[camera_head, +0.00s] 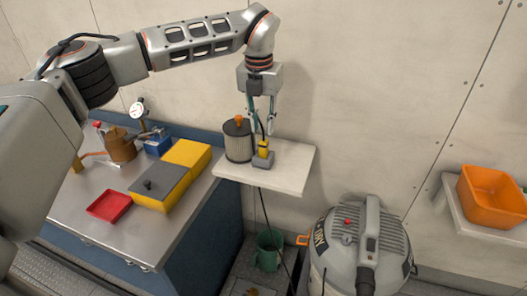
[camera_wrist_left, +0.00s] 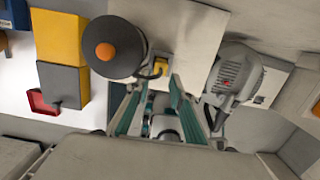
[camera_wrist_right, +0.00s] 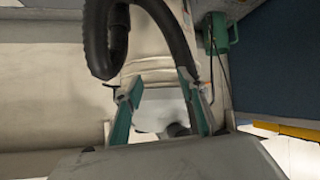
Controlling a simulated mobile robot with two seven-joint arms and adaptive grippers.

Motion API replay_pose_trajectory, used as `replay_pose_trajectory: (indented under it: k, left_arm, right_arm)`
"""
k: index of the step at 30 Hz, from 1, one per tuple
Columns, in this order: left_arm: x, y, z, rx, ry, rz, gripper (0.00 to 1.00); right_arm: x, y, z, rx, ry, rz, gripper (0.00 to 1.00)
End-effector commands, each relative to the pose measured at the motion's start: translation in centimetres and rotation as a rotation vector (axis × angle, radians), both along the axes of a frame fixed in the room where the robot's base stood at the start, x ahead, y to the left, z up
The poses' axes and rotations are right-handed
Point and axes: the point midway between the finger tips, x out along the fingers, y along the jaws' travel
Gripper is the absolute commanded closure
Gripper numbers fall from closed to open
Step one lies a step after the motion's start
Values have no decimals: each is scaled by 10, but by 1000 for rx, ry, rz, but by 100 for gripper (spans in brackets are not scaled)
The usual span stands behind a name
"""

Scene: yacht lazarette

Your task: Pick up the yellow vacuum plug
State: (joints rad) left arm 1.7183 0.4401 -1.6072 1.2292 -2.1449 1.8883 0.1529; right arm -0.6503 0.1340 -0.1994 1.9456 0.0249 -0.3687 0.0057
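The yellow vacuum plug (camera_head: 263,147) stands upright in a grey base on the white wall shelf (camera_head: 292,181), right beside a dark cylindrical filter (camera_head: 238,146) with an orange knob. A dark cable rises from the plug. My left gripper (camera_head: 262,125) points down just above the plug, its fingers apart around the cable. In the left wrist view the plug (camera_wrist_left: 160,66) shows beyond the open fingers, partly beside the filter. My right gripper (camera_wrist_right: 160,92) shows only in its own wrist view, open and empty, near a black hose and the pale vacuum body.
A grey vacuum (camera_head: 360,248) stands on the floor below the shelf, with a green mug (camera_head: 268,250) beside it. The left bench holds a red tray (camera_head: 109,206), a yellow and grey box (camera_head: 160,190) and a gauge. An orange bin (camera_head: 492,196) sits on the right shelf.

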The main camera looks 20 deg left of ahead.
Motion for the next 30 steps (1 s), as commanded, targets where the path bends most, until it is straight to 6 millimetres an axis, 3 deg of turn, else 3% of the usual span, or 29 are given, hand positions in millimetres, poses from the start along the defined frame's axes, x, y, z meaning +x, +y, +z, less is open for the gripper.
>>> replay_pose_trajectory:
  k: [10,15,24,27,30]
  left_arm:
    - [4,-1,-42,-3,6,-2,78]
    - [7,-1,-62,-5,2,-4,78]
    - [8,-1,-67,-4,0,-3,78]
    - [8,-1,-67,-4,1,-3,100]
    - [8,-1,-67,-4,1,-3,100]
  right_arm:
    - [-3,-8,3,-13,16,-11,60]
    - [-10,-14,-7,-22,41,-20,60]
    - [-10,-16,-7,-19,43,-32,60]
    - [-9,-15,-6,-18,42,-32,60]
    - [-9,-15,-6,-16,40,-33,60]
